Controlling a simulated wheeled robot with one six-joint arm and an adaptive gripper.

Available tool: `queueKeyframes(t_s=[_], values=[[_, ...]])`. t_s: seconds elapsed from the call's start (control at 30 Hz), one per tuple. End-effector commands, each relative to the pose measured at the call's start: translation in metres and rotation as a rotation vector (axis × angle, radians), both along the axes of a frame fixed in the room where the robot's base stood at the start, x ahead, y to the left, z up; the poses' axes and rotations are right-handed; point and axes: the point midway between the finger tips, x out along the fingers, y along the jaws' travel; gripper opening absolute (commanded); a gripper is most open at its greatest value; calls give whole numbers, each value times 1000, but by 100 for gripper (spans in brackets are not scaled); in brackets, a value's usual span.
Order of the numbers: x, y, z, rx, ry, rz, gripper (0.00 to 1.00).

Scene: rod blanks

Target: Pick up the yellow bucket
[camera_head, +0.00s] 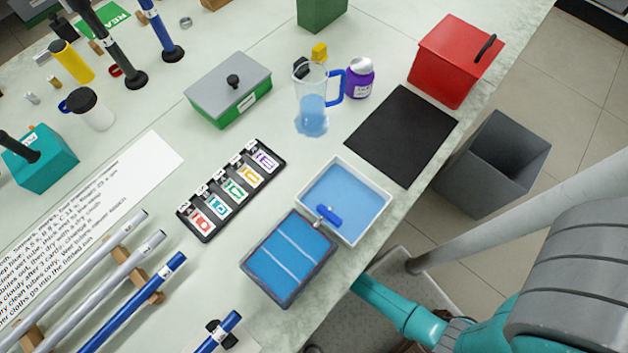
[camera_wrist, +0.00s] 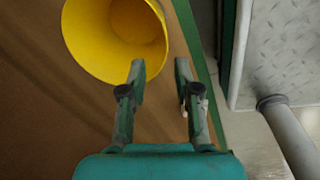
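The yellow bucket (camera_wrist: 88,42) is at the top left of the wrist view, its open mouth facing partly toward the camera, with its upper part cut off by the frame edge. It stands or lies on a brown surface (camera_wrist: 45,115); which one I cannot tell. My gripper (camera_wrist: 160,72) is open, with nothing between its fingers. Its left fingertip is just below the bucket's lower right rim in the picture; whether they touch I cannot tell. The bucket and the gripper's fingers do not show in the head view.
In the wrist view, a green edge strip (camera_wrist: 207,75) bounds the brown surface, with a grey metal plate (camera_wrist: 285,45) to its right. In the head view, the crowded worktable holds a blue tray (camera_head: 345,197) and a red box (camera_head: 447,62). A grey bin (camera_head: 487,180) stands on the floor.

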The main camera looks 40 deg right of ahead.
Motion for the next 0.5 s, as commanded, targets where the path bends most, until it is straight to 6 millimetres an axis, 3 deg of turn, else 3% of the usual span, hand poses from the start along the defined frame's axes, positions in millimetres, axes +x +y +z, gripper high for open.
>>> queueKeyframes(t_s=[0.3,0.5], values=[[4,-1,-39,0,-1,-2,32],[5,-1,-48,1,-2,-2,32]])
